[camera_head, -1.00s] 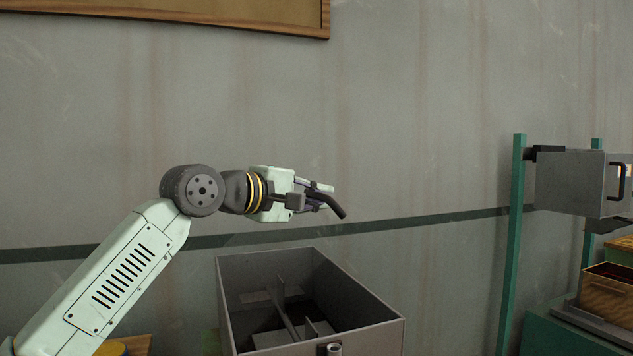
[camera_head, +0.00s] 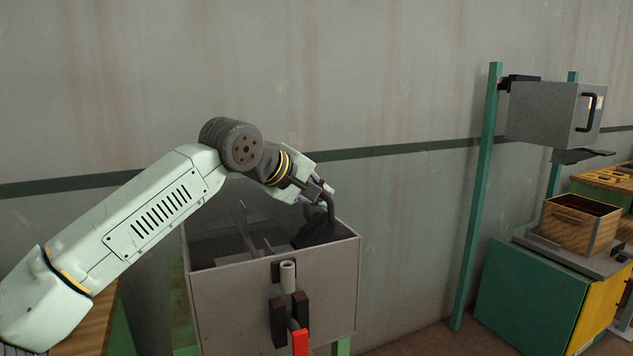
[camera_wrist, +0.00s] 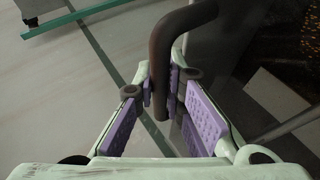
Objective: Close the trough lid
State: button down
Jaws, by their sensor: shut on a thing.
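The trough (camera_head: 235,300) is an open grey box, with thin divider plates showing inside. My gripper (camera_head: 322,190) is over its far right part, pointing down and right. It is shut on a dark bent bar (camera_head: 331,210). In the wrist view, my gripper (camera_wrist: 160,92) has its purple pads on either side of this bar (camera_wrist: 166,52), which curves away to the upper right. I cannot tell what the bar's far end joins. I cannot make out a separate lid; the trough's top is open where I see it.
The trough's front carries a pale tube (camera_head: 288,274), dark brackets and a red handle (camera_head: 300,343). At right, a grey box with a black handle (camera_head: 540,114) hangs on green posts (camera_head: 478,200). A wooden box (camera_head: 578,228) stands near a green cabinet (camera_head: 525,295). The wall is behind.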

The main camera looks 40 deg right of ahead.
jog(key=shift+f, duration=0.4)
jog(key=c, duration=1.9)
grip_release()
jog(key=shift+a, duration=0.15)
jog(key=v, duration=1.2)
jog(key=shift+r, duration=0.1)
